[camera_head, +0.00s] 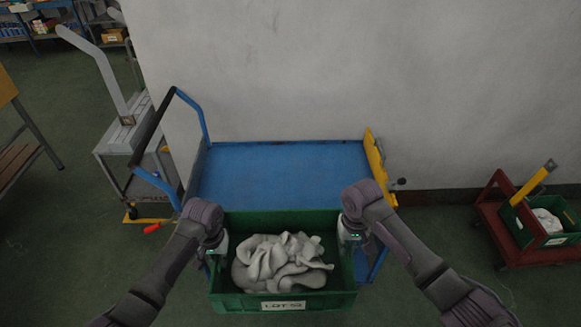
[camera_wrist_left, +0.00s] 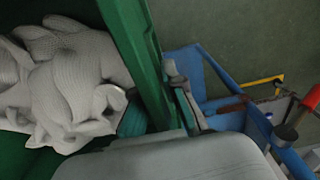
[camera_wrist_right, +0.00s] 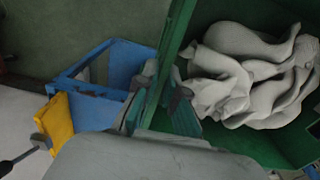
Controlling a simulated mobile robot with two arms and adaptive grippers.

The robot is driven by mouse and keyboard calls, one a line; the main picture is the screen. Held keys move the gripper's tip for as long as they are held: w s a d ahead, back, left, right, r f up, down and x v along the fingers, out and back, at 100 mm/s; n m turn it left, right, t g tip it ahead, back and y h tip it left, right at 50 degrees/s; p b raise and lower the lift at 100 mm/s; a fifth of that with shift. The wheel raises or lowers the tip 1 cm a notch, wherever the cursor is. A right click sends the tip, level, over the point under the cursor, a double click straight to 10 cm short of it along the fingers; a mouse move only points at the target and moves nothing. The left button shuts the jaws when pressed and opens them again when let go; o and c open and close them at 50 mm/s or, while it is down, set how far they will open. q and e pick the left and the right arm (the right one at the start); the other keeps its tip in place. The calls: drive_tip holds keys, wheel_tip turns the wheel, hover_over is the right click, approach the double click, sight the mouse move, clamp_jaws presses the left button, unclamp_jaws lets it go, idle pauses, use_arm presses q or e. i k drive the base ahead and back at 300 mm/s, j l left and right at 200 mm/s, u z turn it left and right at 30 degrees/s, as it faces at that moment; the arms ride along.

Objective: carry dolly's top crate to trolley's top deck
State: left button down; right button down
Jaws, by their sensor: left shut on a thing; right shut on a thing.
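The crate wall also shows in the left wrist view (camera_wrist_left: 136,50) and in the right wrist view (camera_wrist_right: 172,60). The trolley's blue top deck (camera_head: 285,170) lies just beyond the crate, which covers its near edge. I cannot tell the height between them.
The trolley has a blue push handle (camera_head: 158,182) at left and a yellow end piece (camera_head: 374,157) at right. The visible deck is bare. A red dolly (camera_head: 519,251) with another green crate (camera_head: 551,238) stands at right.

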sight(281, 180)
drive_tip(key=i, duration=1.3)
